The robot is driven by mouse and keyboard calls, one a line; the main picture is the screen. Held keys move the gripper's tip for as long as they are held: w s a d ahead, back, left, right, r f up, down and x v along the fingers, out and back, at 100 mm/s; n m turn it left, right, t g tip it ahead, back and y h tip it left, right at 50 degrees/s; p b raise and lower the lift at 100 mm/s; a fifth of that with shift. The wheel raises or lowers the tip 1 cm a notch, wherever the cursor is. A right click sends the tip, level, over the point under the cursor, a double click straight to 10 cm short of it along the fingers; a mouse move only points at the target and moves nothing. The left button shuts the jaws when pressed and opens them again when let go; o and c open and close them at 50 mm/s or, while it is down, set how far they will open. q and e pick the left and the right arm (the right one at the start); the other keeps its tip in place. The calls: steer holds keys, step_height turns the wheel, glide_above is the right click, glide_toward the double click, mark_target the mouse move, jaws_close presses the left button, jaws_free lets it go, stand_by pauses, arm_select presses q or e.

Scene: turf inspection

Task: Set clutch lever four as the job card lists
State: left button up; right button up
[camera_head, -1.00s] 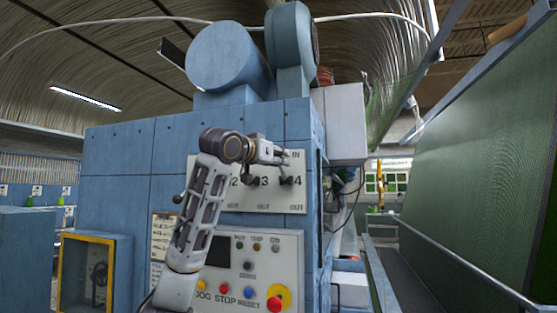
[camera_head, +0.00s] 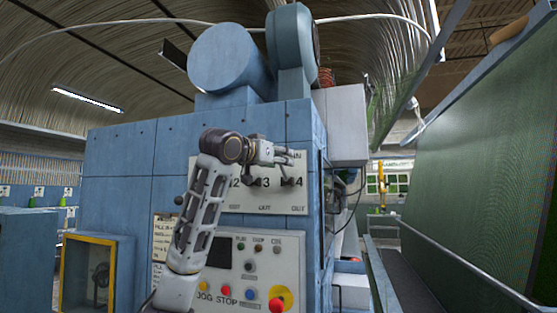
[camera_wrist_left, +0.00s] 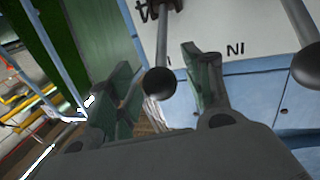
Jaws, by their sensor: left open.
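The white clutch panel (camera_head: 231,199) is on the blue machine's front, with lever numbers and IN and OUT markings. Lever four (camera_head: 287,182) is a small dark lever beside the 4. In the left wrist view the lever four knob (camera_wrist_left: 160,83) is a black ball on a grey rod, by an upside-down 4. My left gripper (camera_head: 290,159) is open in front of the panel's upper right. In the wrist view its green-padded fingers (camera_wrist_left: 160,72) lie on either side of the knob, apart from it; depth is unclear. The job card (camera_head: 162,236) is partly covered by my arm.
Another lever's knob (camera_wrist_left: 308,64) is close on the right in the wrist view. Below the panel, a control box (camera_head: 290,245) carries buttons and a red emergency stop (camera_head: 276,305). A green turf sheet (camera_head: 490,170) slopes at the right.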

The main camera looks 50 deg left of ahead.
arm_select(q)
steer(key=v, duration=1.2)
steer(key=shift+r, duration=0.15)
steer(key=shift+a, duration=0.1)
